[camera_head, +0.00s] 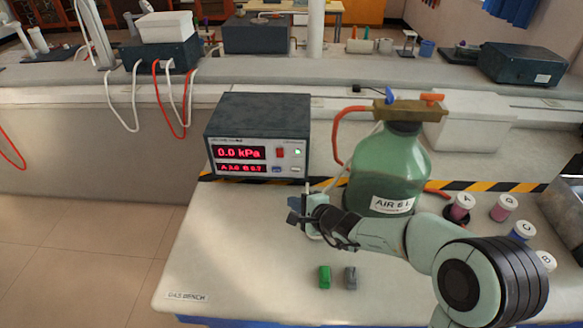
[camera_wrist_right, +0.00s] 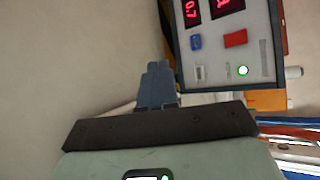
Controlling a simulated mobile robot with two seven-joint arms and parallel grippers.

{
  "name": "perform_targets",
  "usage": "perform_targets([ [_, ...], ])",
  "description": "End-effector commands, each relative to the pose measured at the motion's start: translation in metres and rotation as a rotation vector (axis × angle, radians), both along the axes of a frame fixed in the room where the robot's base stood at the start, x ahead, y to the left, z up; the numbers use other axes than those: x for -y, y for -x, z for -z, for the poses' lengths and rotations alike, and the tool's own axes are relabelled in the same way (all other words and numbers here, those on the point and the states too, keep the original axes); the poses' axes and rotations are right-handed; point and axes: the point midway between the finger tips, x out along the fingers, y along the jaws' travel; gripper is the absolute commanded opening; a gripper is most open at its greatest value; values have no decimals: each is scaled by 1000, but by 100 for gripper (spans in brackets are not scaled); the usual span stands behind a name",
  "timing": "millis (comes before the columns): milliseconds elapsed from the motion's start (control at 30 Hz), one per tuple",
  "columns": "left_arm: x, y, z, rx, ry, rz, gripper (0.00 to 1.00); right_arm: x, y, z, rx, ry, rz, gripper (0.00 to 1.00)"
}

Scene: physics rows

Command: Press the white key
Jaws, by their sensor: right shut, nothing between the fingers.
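The white key (camera_head: 296,169) is a small pale button at the lower right of the front panel of a dark meter box (camera_head: 258,116). It also shows in the right wrist view (camera_wrist_right: 199,73), beside a blue key (camera_wrist_right: 196,41). My right gripper (camera_head: 307,187) is shut and empty, just in front of the panel's lower right corner. In the right wrist view its fingertips (camera_wrist_right: 158,66) lie left of the white key. I cannot tell whether they touch the box. My left gripper is not in view.
A red switch (camera_head: 280,152) and a lit lamp (camera_head: 297,152) sit above the keys. The display reads 0.0 kPa. A green bottle (camera_head: 388,165) stands right of the meter, with a red hose. Green (camera_head: 325,277) and grey (camera_head: 350,277) blocks lie in front. The bench's left front is clear.

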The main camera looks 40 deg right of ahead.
Motion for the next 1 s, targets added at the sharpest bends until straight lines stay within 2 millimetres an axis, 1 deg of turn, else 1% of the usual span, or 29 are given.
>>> perform_targets([
  [200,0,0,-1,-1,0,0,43,1,-1,0,0,0,0,0],
  [367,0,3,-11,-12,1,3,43,7,-8,-2,-2,-1,1,0],
  [600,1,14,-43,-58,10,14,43,28,-33,-5,-2,-1,1,0],
  [767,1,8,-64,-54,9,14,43,41,-49,-5,-1,0,2,0],
  [833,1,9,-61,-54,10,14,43,46,-55,-2,1,1,0,0],
  [1000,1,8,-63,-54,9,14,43,54,-64,0,0,0,0,0],
])
